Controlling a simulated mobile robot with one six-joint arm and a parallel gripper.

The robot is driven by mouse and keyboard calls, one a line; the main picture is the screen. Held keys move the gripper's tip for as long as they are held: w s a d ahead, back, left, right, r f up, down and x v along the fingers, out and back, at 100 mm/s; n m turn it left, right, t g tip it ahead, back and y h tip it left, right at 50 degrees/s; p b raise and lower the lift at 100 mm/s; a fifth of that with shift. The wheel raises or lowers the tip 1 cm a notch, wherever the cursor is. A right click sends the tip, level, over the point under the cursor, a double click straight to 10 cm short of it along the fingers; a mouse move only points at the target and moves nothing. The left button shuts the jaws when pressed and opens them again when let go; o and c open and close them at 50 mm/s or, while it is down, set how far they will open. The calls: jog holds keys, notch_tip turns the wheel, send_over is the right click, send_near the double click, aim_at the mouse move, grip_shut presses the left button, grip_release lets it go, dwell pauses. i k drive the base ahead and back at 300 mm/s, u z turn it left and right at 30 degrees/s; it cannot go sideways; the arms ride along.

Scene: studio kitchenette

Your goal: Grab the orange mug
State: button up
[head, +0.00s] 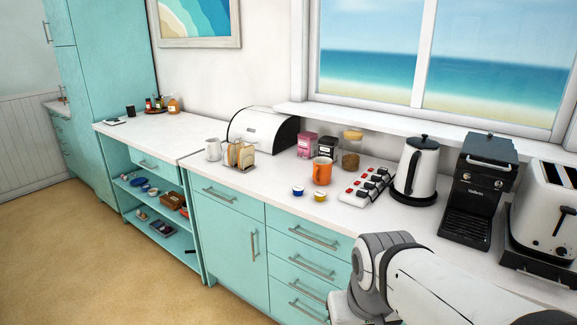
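The orange mug (322,171) stands upright on the white countertop, right of the middle of the head view. Its handle appears to be on its right side. Two small pods, one blue (298,191) and one yellow (319,196), lie just in front of it. My white and grey arm reaches in from the lower right, in front of the drawers and well short of the mug. My gripper's fingers cannot be made out, so I cannot tell whether it is open or shut.
A white power strip (367,187) lies right of the mug, then a kettle (417,172), a coffee machine (481,190) and a toaster (545,220). Pink (306,145) and dark (327,147) canisters and a jar (350,161) stand behind. A toast rack (239,155) is left.

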aim_at(322, 167)
jog(key=z, duration=0.05)
jog(key=i, duration=1.2)
jog(key=z, duration=0.65)
